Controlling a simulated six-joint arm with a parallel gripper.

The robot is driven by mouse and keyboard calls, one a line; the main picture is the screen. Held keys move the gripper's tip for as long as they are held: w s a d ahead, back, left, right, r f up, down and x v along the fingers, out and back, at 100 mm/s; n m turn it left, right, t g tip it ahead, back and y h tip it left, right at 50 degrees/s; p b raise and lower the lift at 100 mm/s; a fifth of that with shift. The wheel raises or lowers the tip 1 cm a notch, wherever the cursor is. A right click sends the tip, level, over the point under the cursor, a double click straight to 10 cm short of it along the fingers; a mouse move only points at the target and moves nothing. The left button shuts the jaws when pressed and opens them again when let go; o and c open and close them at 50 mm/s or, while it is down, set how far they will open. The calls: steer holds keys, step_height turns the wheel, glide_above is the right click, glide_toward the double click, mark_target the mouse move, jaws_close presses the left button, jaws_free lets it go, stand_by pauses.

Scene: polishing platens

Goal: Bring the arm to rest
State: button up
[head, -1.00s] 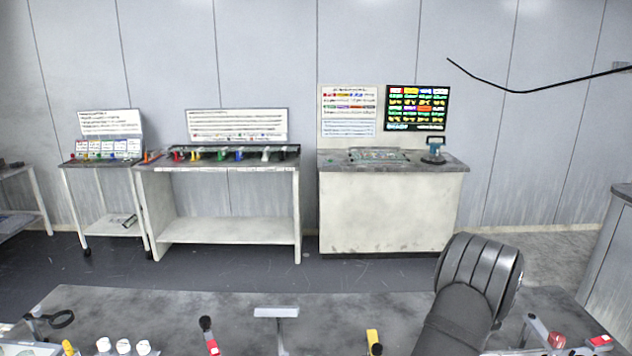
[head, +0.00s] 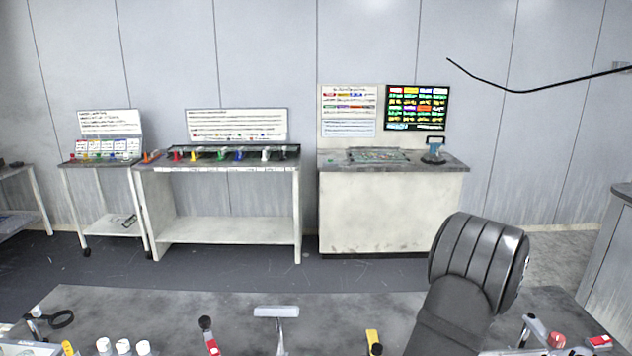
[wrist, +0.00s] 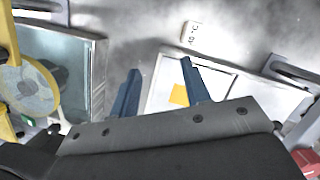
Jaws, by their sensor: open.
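My gripper (wrist: 158,88) shows in the wrist view as two blue fingers set well apart, with nothing between them. It is open and hangs above the grey worktop. In the head view only a thick dark joint of my arm shows at the lower right; the gripper is out of that picture. Below the fingers in the wrist view lies a pale flat panel (wrist: 228,88) with a yellow square (wrist: 179,95) on it. Whether the fingers touch anything cannot be told, but they appear clear.
In the wrist view, a glass-topped tray (wrist: 55,65) and a yellow disc holder (wrist: 28,88) are at left. Benches (head: 220,166) stand along the far wall.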

steer(key=w+a+r+n+g, duration=0.1)
steer(key=w+a+r+n, duration=0.1)
steer(key=a+n, duration=0.5)
steer(key=w+a+r+n+g, duration=0.2)
steer(key=a+n, duration=0.6)
steer(key=a, duration=0.7)
steer(key=w+a+r+n+g, duration=0.2)
steer(key=a+n, duration=0.6)
steer(key=a, duration=0.4)
steer(key=shift+w, duration=0.2)
